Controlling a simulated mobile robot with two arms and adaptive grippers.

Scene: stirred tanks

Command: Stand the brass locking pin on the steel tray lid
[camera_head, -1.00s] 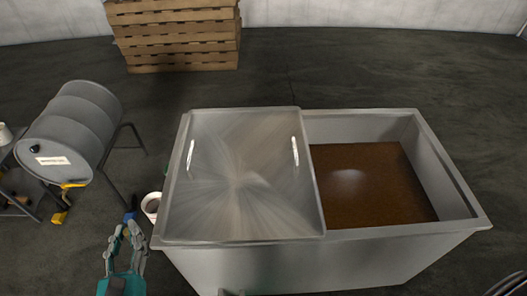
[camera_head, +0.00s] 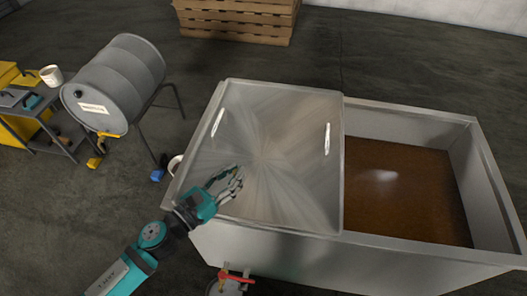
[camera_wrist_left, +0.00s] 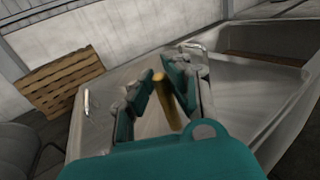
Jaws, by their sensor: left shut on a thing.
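The brass locking pin (camera_wrist_left: 168,100) shows in the left wrist view as a yellow rod between the fingers of my left gripper (camera_head: 236,180). The gripper is shut on it, and the pin looks slightly tilted there. In the head view I cannot make out the pin. The steel tray lid (camera_head: 285,125) is a flat brushed plate with two handles, covering the left part of the tank. My left gripper is over the lid's front left part. I cannot tell the gap between pin and lid. My right gripper is not in view.
The open part of the tank (camera_head: 490,190) holds brown liquid, right of the lid. A red-handled valve (camera_head: 237,277) is at the tank's front. A grey drum (camera_head: 117,80) on a stand and a cart (camera_head: 50,125) stand at left. A white cup (camera_head: 175,164) is by the tank.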

